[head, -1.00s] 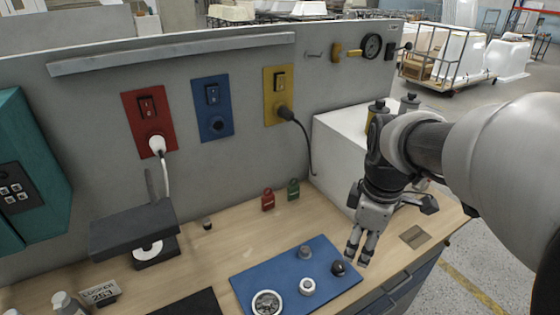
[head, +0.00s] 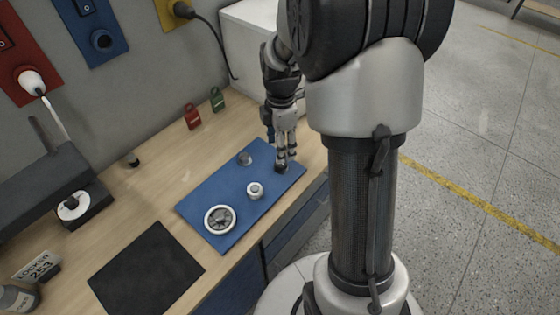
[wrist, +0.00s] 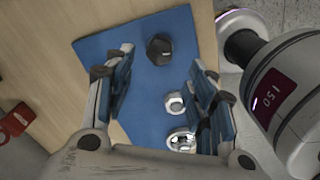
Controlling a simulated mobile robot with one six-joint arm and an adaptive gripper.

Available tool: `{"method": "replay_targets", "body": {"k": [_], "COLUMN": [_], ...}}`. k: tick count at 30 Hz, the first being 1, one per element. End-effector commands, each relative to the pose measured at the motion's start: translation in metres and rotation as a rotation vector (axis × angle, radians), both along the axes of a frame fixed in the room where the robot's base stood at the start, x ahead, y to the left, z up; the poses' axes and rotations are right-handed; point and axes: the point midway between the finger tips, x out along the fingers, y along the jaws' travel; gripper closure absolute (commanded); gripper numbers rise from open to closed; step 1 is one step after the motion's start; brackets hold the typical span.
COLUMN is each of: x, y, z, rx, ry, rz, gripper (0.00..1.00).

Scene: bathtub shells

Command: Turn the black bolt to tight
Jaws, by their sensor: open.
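The black bolt (head: 281,169) stands at the right end of the blue mat (head: 210,190), partly hidden by my fingers in the head view. In the wrist view the black bolt (wrist: 158,48) is a dark round-topped piece, seen in the gap between my fingertips. My gripper (head: 286,158) points down at the bolt from above. In the wrist view my gripper (wrist: 160,62) is open, with one finger on each side of the bolt and a visible gap to each. I cannot tell how low the fingertips are beside it.
A silver nut (head: 255,190), a grey knob (head: 245,158) and a round dial (head: 220,219) sit on the same mat. Red (head: 192,116) and green (head: 217,99) padlocks stand behind it. A white box (head: 246,40) is at the back. A black mat (head: 147,270) lies at front left.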

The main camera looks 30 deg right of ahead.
Motion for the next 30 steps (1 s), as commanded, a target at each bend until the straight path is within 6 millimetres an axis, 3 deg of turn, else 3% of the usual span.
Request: {"method": "replay_targets", "body": {"k": [3, 11, 23, 30], "x": [-0.001, 0.0, 0.0, 0.0], "y": [0.0, 0.0, 0.0, 0.0], "z": [-0.028, -0.061, -0.065, -0.065], "rx": [0.001, 0.0, 0.0, 0.0], "ry": [0.004, 0.001, -0.001, -0.001], "rz": [0.0, 0.0, 0.0, 0.0], "gripper": [0.49, 0.49, 0.5, 0.66]}}
